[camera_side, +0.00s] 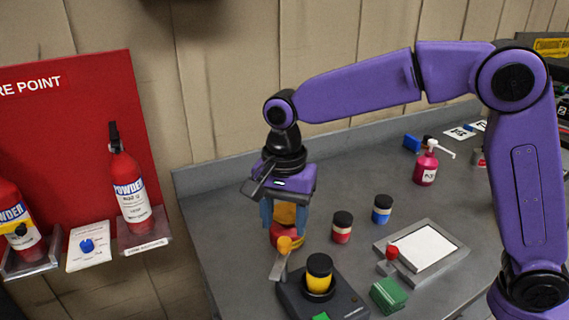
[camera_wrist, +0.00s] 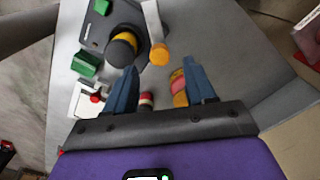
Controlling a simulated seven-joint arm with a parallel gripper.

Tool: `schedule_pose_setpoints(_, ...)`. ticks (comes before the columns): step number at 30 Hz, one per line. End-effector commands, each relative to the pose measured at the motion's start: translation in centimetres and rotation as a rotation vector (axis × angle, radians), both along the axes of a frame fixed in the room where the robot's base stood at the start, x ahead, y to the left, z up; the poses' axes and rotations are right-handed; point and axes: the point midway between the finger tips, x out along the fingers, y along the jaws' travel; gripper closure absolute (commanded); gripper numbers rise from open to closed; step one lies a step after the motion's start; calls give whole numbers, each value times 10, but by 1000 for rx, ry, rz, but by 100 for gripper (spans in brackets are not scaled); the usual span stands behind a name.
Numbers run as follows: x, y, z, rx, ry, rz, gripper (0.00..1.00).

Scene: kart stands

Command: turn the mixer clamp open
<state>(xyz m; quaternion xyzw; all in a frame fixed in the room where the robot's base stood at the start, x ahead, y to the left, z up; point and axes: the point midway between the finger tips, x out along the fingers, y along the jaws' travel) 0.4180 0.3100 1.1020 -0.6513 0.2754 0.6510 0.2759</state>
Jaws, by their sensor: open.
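The mixer (camera_side: 347,301) is a dark box holding a yellow jar with a black lid (camera_side: 319,268). Its clamp is a pale lever with an orange knob (camera_side: 284,244) on the mixer's left side. In the wrist view the knob (camera_wrist: 159,55) lies just beyond my fingertips, beside the jar (camera_wrist: 122,47). My gripper (camera_side: 284,226) points down behind the knob in the side view, with its blue fingers apart. In the wrist view the gripper (camera_wrist: 163,75) shows a wide gap and no finger touching the knob.
An orange and red item (camera_wrist: 179,88) shows between the fingers, nearer the right one. A red jar (camera_side: 342,227), a blue jar (camera_side: 382,209), a green block (camera_side: 388,294) and a framed white panel (camera_side: 425,249) stand to the right. A red board with extinguishers (camera_side: 130,190) is left.

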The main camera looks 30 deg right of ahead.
Motion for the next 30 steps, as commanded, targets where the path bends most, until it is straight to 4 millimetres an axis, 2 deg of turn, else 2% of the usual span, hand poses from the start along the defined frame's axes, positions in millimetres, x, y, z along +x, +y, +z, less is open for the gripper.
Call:
schedule_pose_setpoints(1, 1, 1, 12, 3, -5, 0, 45)
schedule_pose_setpoints(9, 1, 0, 70, 3, -5, 0, 45)
schedule_pose_setpoints(15, 0, 0, 105, 3, -3, 0, 45)
schedule_pose_setpoints(22, 0, 0, 126, 1, -1, 0, 45)
schedule_pose_setpoints(30, 0, 0, 132, 0, 0, 0, 45)
